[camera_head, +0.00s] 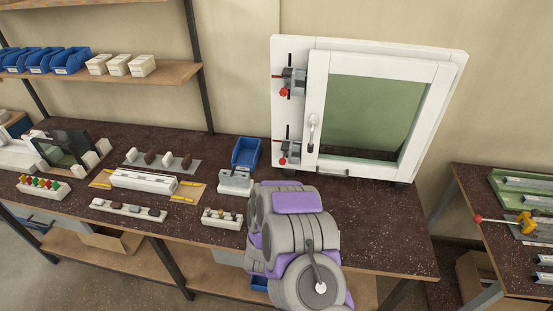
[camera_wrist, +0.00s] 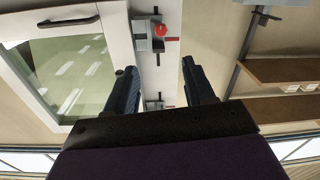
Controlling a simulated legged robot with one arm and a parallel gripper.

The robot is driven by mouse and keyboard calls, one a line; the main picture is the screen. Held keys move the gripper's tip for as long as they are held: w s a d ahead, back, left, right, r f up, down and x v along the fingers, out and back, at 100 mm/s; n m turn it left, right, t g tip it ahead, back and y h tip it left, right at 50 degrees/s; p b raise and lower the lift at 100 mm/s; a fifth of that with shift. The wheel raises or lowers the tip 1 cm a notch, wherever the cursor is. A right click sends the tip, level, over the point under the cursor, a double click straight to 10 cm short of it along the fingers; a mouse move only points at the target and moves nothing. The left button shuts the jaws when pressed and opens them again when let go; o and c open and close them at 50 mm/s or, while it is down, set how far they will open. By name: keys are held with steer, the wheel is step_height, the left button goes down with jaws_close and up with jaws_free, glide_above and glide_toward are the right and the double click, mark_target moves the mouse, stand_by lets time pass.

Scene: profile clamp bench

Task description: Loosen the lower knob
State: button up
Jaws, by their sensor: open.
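The lower clamp (camera_head: 290,149) is a grey block with black bars on the left side of the white window frame. Its lower knob (camera_head: 283,161) is a small red ball. The wrist view looks upside down, and there the red knob (camera_wrist: 161,30) shows near the top, beyond the fingertips. My gripper (camera_wrist: 158,78) is open, with two dark fingers apart and nothing between them. It does not touch the knob. In the head view my arm hides the gripper. The upper clamp (camera_head: 293,82) has its own red knob (camera_head: 284,92).
The window frame (camera_head: 457,75) stands upright on the dark bench (camera_head: 385,235), with a handle (camera_head: 311,133) beside the clamps. A blue bin (camera_head: 246,153) and a grey block (camera_head: 236,182) sit left of it. Trays and small parts cover the bench's left; its right front is clear.

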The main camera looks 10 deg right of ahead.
mark_target(282, 163)
steer(key=b+x, duration=0.1)
steer(key=x, duration=1.6)
steer(key=shift+w+f, duration=0.15)
jaws_close()
